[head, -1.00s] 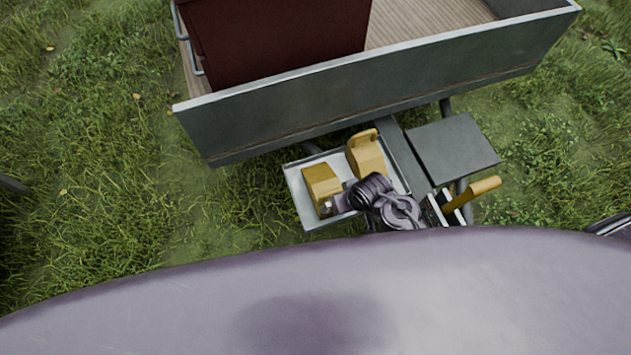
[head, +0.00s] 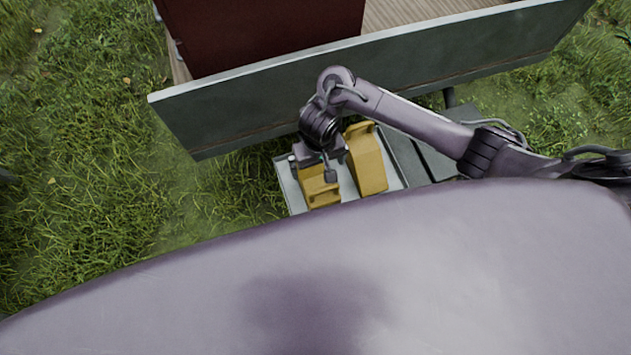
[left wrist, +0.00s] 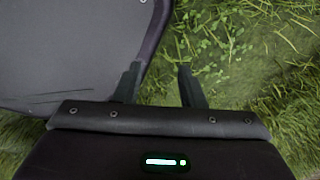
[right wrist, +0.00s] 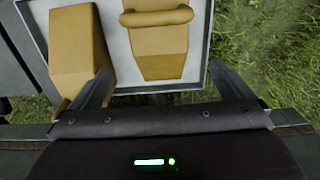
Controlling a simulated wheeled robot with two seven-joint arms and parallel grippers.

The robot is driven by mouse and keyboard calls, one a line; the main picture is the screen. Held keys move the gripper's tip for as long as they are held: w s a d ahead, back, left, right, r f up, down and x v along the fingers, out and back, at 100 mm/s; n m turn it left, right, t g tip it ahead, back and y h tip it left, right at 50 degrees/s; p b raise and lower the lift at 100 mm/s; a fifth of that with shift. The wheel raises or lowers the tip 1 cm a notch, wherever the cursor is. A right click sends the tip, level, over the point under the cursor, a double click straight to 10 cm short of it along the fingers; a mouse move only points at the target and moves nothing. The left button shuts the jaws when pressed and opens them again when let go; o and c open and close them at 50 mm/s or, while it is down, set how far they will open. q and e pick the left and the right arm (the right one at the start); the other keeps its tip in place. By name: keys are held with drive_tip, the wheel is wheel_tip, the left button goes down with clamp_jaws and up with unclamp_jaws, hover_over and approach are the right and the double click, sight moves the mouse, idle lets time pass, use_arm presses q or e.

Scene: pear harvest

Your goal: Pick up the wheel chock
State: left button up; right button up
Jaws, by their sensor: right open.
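Two yellow wheel chocks lie side by side in a shallow light metal tray (head: 290,196) on the trailer's front. The left chock (head: 318,194) is partly hidden under my right gripper (head: 318,172). The right chock (head: 368,170) stands beside it, clear of the fingers. In the right wrist view my right gripper (right wrist: 160,84) is open, its fingers spread to either side of the near end of the handled chock (right wrist: 158,62); contact cannot be told. The other chock (right wrist: 78,50) is at left there, close to one finger. My left gripper (left wrist: 158,82) is open and empty.
The trailer's grey side wall (head: 250,105) rises just behind the tray, with a dark red box (head: 265,35) on its bed. A dark flat plate (head: 437,160) lies right of the tray, under my right arm. Grass (head: 90,150) is open at left.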

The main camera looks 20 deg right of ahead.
sight(317, 179)
drive_tip(key=shift+d+f, duration=0.2)
drive_tip(key=shift+f, duration=0.15)
wheel_tip(317, 179, down, 3)
drive_tip(key=shift+a+r+b, duration=0.1)
drive_tip(key=shift+r+b, duration=0.05)
drive_tip(key=shift+b, duration=1.05)
wheel_tip(317, 179, down, 3)
drive_tip(key=shift+a+r+b, duration=0.1)
drive_tip(key=shift+r+b, duration=0.1)
drive_tip(key=shift+b, duration=0.55)
drive_tip(key=shift+f+b, duration=0.3)
drive_tip(key=shift+f, duration=0.6)
drive_tip(key=c, duration=1.6)
use_arm(q)
drive_tip(key=f, duration=0.1)
drive_tip(key=w+f, duration=0.1)
drive_tip(key=f, duration=0.2)
drive_tip(key=shift+w+d, duration=0.2)
drive_tip(key=shift+w, duration=0.05)
use_arm(e)
drive_tip(key=shift+w, duration=0.1)
drive_tip(key=shift+c, duration=0.8)
use_arm(q)
drive_tip(key=shift+r, duration=0.1)
